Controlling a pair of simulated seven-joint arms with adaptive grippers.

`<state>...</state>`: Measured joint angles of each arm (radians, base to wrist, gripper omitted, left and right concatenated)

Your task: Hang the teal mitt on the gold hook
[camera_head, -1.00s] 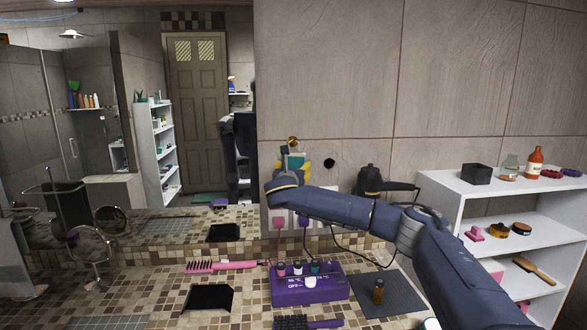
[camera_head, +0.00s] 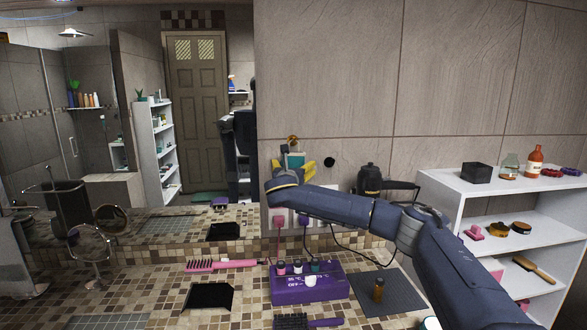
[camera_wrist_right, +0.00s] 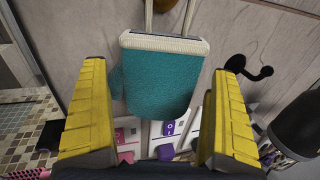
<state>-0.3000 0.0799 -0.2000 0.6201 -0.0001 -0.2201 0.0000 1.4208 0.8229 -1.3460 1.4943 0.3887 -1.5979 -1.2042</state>
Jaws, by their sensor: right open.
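The teal mitt (camera_head: 295,160) hangs upright against the tiled wall, below the gold hook (camera_head: 293,140). In the right wrist view the mitt (camera_wrist_right: 158,82) has a white cuff, and its pale loop (camera_wrist_right: 149,18) runs up to the gold hook (camera_wrist_right: 166,4) at the top edge. Where the loop meets the hook is cut off. My right gripper (camera_head: 295,170) is open, its yellow fingers on either side of the mitt; the wrist view shows clear gaps beside both fingers (camera_wrist_right: 160,68). My left gripper is not in view.
A black hook (camera_head: 329,162) is on the wall just right of the mitt. Further right are a black hair dryer (camera_head: 369,180) and a white shelf (camera_head: 440,180).

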